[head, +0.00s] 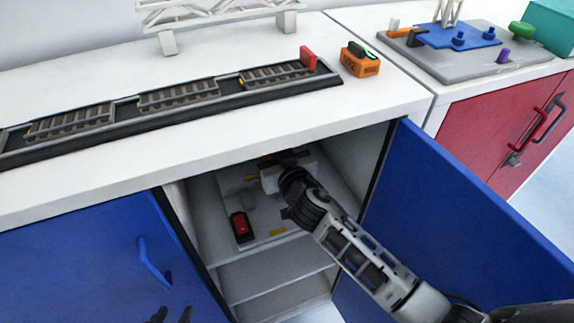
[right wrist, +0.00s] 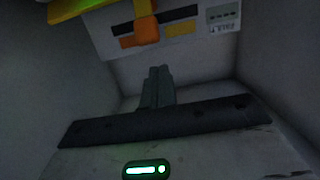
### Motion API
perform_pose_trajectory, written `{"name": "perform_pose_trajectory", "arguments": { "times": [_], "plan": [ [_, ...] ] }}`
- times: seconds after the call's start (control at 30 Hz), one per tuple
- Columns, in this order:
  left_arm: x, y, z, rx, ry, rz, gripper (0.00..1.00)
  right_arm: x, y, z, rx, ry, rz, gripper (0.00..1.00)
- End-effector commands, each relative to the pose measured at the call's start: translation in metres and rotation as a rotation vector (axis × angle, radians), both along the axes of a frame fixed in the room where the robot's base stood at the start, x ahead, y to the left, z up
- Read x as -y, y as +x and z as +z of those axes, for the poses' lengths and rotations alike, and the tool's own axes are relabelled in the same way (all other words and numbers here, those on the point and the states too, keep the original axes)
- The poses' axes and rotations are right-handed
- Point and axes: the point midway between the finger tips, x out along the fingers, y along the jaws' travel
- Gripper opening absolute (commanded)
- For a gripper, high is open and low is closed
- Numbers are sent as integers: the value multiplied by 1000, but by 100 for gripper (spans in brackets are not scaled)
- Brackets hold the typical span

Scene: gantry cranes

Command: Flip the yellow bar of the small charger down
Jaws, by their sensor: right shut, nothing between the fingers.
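In the head view, a light panel (head: 262,238) lies inside the open cabinet, with a red block in a dark frame (head: 240,226) and small yellow marks (head: 278,232). Which part is the small charger is unclear there. The right wrist view shows an orange block (right wrist: 140,36), a yellow patch (right wrist: 181,29) and a yellow-green bar (right wrist: 85,8) cut by the top edge. My right gripper (right wrist: 155,72) is shut and empty, pointing toward the orange block; any contact cannot be told. My left gripper (head: 171,313) shows only dark, parted fingertips at the bottom edge.
The open blue door (head: 470,215) stands right of my right arm, and another blue door (head: 90,265) is at left. Cabinet walls and a shelf edge (head: 275,268) surround the right hand closely. The white countertop (head: 230,125) above holds a track and an orange box (head: 360,62).

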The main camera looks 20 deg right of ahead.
Motion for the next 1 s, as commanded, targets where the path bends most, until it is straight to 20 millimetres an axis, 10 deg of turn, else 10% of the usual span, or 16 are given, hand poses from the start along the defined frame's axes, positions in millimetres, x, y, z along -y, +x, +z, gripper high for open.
{"name": "perform_pose_trajectory", "arguments": {
  "times": [0.4, 1.0],
  "plan": [
    [0, 3, -5, -1, -3, 5, 36, 9, -78, 8, -9, -1, -1, 0],
    [1, 3, -1, 5, -6, 4, 36, 13, -102, -7, -66, -9, 5, 0]
  ]
}}
